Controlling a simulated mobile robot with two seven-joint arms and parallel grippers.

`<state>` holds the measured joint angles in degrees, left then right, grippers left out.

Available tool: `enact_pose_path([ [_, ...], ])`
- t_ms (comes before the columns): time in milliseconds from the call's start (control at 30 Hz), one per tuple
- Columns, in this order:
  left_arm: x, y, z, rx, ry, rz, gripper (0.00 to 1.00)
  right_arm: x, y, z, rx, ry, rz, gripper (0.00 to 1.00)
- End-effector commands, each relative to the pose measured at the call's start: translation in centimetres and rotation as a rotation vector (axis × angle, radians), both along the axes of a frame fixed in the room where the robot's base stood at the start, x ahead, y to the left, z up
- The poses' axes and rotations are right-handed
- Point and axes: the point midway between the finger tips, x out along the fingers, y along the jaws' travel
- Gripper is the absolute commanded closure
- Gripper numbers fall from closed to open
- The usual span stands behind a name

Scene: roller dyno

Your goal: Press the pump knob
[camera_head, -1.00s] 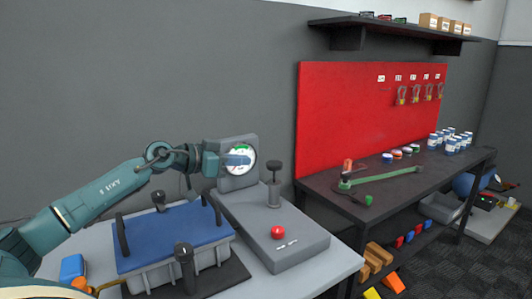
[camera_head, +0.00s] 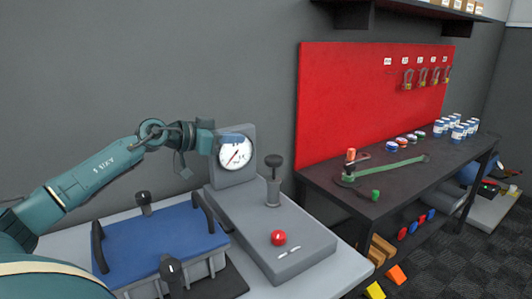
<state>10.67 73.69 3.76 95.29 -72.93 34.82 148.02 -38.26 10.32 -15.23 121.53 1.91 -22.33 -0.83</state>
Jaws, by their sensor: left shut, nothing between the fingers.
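The pump unit (camera_head: 262,254) is a grey box on the bench with a round white gauge (camera_head: 235,152) on its upright back plate. A black pump knob (camera_head: 273,161) tops a short grey post on the box. A red button (camera_head: 278,237) sits near the box's front. My left gripper (camera_head: 213,141) is shut and empty, beside the gauge's left edge and well left of the knob. It is apart from the knob; whether it touches the gauge cannot be told. My right gripper is out of view.
A blue-topped case (camera_head: 160,240) with black handles stands left of the pump unit. A dark workbench (camera_head: 330,180) to the right holds a green tool (camera_head: 395,169) and several cans. A red pegboard (camera_head: 365,100) stands behind it. The space above the pump box is clear.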

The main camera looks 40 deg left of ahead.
Motion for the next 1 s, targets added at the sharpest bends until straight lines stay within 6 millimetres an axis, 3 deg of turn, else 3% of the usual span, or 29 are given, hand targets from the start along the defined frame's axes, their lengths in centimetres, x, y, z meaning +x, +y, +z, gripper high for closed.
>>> enact_pose_path([
  [267,0.8,-0.2,0.0,-0.005,-0.002,0.003,1.00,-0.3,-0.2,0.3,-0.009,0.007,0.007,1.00],
  [600,4.9,-2.1,-0.9,-0.006,-0.004,-0.002,1.00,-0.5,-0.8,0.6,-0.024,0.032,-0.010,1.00],
  [867,9.0,-3.8,-2.2,-0.005,-0.002,-0.001,1.00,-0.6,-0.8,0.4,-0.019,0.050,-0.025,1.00],
  [1000,9.0,-3.8,-4.6,-0.001,0.004,0.000,1.00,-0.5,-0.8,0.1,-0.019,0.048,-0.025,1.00],
])
